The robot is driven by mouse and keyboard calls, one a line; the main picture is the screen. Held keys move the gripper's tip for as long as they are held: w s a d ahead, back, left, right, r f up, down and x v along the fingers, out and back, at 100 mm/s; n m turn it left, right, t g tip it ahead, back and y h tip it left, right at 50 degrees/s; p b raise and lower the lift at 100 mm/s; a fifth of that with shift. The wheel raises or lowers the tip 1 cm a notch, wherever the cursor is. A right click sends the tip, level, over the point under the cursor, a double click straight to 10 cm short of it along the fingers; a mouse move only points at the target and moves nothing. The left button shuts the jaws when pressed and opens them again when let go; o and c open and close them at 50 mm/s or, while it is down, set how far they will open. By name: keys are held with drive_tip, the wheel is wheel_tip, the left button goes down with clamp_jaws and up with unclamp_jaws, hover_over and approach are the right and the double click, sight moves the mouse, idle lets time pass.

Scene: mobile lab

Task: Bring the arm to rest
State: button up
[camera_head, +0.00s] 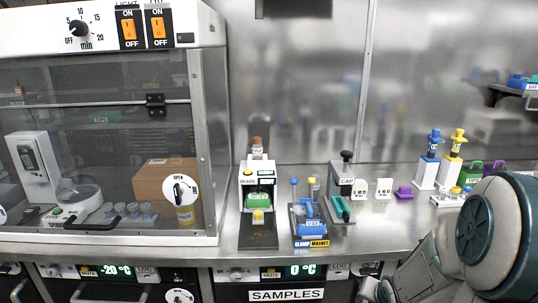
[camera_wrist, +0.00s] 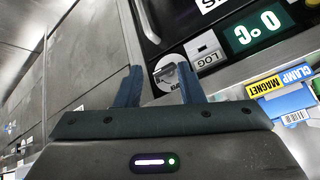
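My arm (camera_head: 490,235) shows at the lower right of the head view, with a large grey and teal joint in front of the counter's right end. My gripper (camera_wrist: 160,82) shows in the wrist view with its two dark blue fingers apart and nothing visible between them. In that view the fingers overlap a dark cabinet front with a bar handle and a round dial. The gripper's fingers cannot be made out in the head view.
The steel counter (camera_head: 375,225) carries a clear-fronted cabinet (camera_head: 110,140), a bead device (camera_head: 258,195), a blue clamp magnet stand (camera_head: 309,225), a cap device (camera_head: 343,190) and blue and yellow pipettes (camera_head: 440,160). Below are appliance fronts with a 0 °C display (camera_wrist: 258,32).

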drive_tip(key=s+a+r+n+g+p, duration=0.1)
drive_tip(key=s+a+r+n+p, duration=0.1)
drive_tip(key=s+a+r, duration=0.2)
drive_tip(key=s+a+r+n+g+p, duration=0.2)
drive_tip(key=s+a+r+p, duration=0.1)
drive_tip(key=s+r, duration=0.4)
drive_tip(key=s+a+r+n+g+y+p, duration=0.1)
drive_tip(key=s+a+r, duration=0.4)
drive_tip(key=r, duration=0.6)
drive_tip(key=shift+s+a+n+g+p, duration=0.2)
drive_tip(key=shift+s+n+g+p, duration=0.25)
drive_tip(key=shift+p, duration=0.45)
drive_tip(key=shift+s, duration=0.1)
